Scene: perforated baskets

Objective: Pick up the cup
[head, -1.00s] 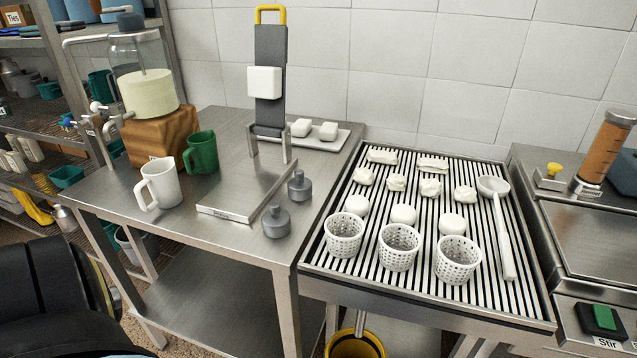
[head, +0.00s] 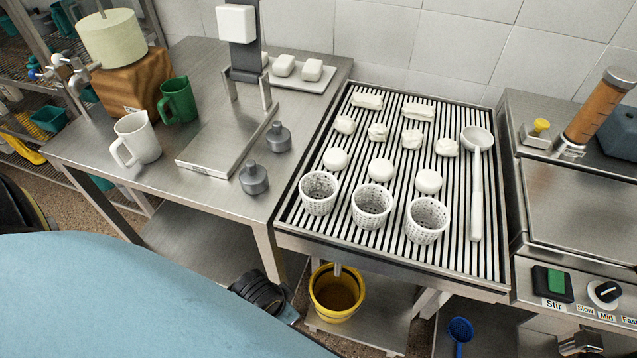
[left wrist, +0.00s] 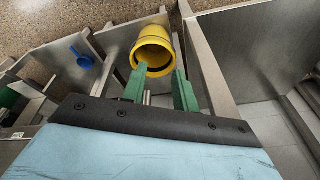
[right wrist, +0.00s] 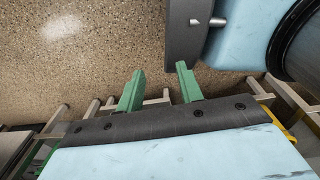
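A white mug (head: 136,138) and a green mug (head: 179,100) stand upright on the steel table at the left in the head view. The white mug's handle points left; the green one stands behind and to its right. My left gripper (left wrist: 158,69) is open and empty in the left wrist view, with a yellow bucket beyond its green fingers. My right gripper (right wrist: 160,68) is open and empty in the right wrist view, over speckled floor. Neither wrist view shows a mug. In the head view, my blue arm covers the lower left, below the table.
A slatted rack (head: 290,232) holds three perforated baskets (head: 372,207), white lumps and a ladle (head: 476,190). Grey weights (head: 253,178) and a flat plate (head: 205,166) lie right of the mugs. A dispenser on a wooden block (head: 128,85) stands behind them. The yellow bucket (head: 336,300) is low.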

